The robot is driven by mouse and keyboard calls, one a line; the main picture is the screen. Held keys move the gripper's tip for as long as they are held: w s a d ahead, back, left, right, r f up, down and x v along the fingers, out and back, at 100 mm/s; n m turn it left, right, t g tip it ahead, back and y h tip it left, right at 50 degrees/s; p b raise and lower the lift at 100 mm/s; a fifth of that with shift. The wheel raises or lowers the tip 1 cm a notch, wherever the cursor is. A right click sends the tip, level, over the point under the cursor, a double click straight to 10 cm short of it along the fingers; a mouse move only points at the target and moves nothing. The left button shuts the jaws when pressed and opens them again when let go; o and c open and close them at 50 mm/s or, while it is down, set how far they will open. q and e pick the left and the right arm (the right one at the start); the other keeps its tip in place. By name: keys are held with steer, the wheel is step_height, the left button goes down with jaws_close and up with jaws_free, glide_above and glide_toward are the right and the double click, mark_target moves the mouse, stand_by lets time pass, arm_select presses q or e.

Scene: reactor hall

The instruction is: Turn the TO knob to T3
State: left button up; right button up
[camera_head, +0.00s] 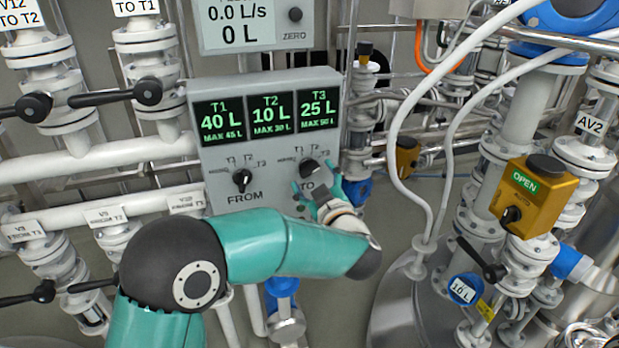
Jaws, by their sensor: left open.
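The control panel (217,165) is a grey box with three green displays for T1, T2 and T3. Its black TO knob (309,166) is at the lower right, with position marks around it. The black FROM knob (242,178) is to its left. My left gripper (315,188) is just below the TO knob, its teal fingers spread apart. One finger is left of the TO label and the other is to its right. No grip on the knob shows. The exact gap to the panel is hard to tell. My right gripper is not in view.
White pipes and black-handled valves (34,106) fill the left side. A flow meter (240,22) is above the panel. On the right stand white hoses (392,130), a yellow actuator (538,196) marked OPEN and a metal tank (398,310).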

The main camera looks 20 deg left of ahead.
arm_select(q)
steer(key=v, duration=1.1)
